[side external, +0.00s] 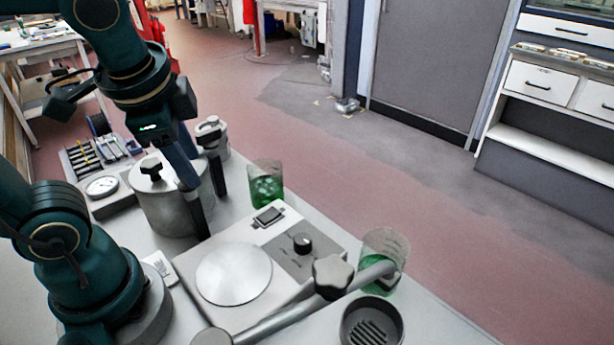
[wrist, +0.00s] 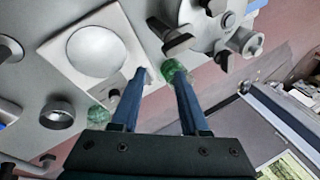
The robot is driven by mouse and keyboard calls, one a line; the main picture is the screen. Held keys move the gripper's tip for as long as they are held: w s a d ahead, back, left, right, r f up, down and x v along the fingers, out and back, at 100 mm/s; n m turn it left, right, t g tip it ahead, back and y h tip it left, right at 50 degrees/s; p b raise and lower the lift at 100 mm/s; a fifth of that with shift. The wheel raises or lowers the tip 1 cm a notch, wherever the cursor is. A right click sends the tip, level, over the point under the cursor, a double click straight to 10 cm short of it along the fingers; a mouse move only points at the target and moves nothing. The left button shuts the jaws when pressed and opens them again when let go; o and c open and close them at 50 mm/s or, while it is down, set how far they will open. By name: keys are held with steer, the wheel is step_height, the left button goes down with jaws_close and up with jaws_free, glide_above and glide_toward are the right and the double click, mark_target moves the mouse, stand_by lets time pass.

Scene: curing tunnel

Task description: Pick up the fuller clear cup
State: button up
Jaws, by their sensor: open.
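Two clear cups with green contents stand on the grey worktop. The back cup (side external: 266,187), beside the metal pot, is green over much of its height and looks fuller. The front cup (side external: 385,262), near the right edge, shows green only low down; a grey bar partly covers it. My gripper (side external: 212,213) is open and empty, pointing down, its fingers overlapping the pot in the side view, left of the back cup. In the wrist view, the back cup (wrist: 175,72) shows near the tips of my open gripper (wrist: 160,76); the front cup (wrist: 97,115) is left of the fingers.
The lidded metal pot (side external: 165,205) stands left of the back cup. A bar with a knob (side external: 332,276) crosses the front, near a dark round cup (side external: 371,322).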

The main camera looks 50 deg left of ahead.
steer(key=w+a+m+g+y, duration=0.2)
steer(key=w+a+m+y, duration=0.1)
steer(key=w+m, duration=0.1)
steer(key=m+g+y, duration=0.1)
steer(key=m+y, duration=0.5)
steer(key=m, duration=0.2)
glide_toward(250, 176)
steer(key=x, duration=0.3)
steer(key=shift+w+a, duration=0.3)
steer(key=shift+f, duration=0.2)
steer(key=shift+s+a+f, duration=0.1)
steer(key=shift+f, duration=0.05)
steer(key=shift+x, duration=2.2)
jaws_close()
